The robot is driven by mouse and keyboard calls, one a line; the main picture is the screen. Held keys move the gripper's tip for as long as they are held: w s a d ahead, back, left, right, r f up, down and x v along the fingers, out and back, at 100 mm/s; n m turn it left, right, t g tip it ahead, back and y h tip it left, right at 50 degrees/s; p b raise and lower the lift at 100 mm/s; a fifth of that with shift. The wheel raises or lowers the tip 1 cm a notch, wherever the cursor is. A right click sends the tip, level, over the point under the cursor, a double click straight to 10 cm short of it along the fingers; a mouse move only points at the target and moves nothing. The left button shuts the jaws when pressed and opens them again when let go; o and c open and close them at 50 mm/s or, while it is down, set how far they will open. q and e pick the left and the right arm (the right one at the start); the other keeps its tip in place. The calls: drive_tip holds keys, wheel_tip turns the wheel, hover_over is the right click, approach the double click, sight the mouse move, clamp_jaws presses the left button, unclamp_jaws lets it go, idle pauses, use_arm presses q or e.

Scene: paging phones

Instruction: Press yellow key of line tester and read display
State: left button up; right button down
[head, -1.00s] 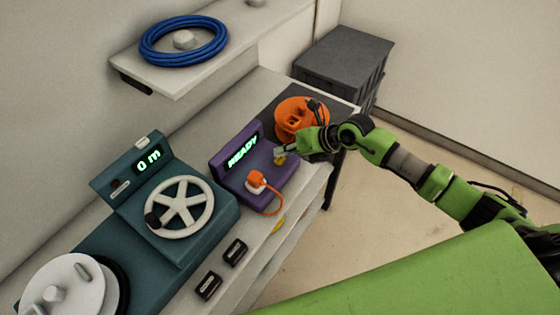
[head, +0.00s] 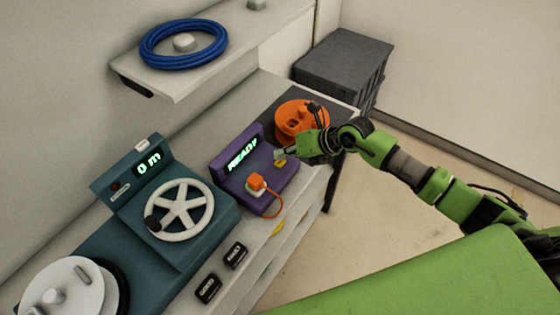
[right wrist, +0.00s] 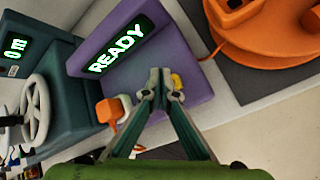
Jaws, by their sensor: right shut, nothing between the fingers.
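The purple line tester (head: 224,168) stands on the bench, and its display (head: 242,155) reads READY in green. The display also reads READY in the right wrist view (right wrist: 121,44). The yellow key (right wrist: 177,81) is on the tester's sloped face, partly hidden by my fingers. An orange plug (head: 257,182) with an orange cord sits in the tester's white socket. My right gripper (head: 279,154) is shut and empty, its fingertips close to the yellow key; I cannot tell whether they touch it. My left gripper is not in view.
A teal measuring machine (head: 196,243) with a white handwheel and a display of 0 m stands to the left. An orange reel (head: 300,118) is just behind my right gripper. A blue cable coil (head: 184,43) lies on the shelf above. Two black labelled blocks lie at the bench front.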

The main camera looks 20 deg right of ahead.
sight(283, 162)
drive_tip(key=shift+f, duration=0.15)
drive_tip(key=shift+f, duration=0.3)
drive_tip(key=shift+f+b, duration=0.5)
drive_tip(key=shift+b, duration=0.05)
idle(0.8)
drive_tip(key=shift+r, duration=0.1)
drive_tip(key=shift+r+p, duration=0.8)
drive_tip(key=shift+r, duration=0.05)
wheel_tip(283, 162, up, 5)
drive_tip(key=p, duration=0.4)
idle(0.4)
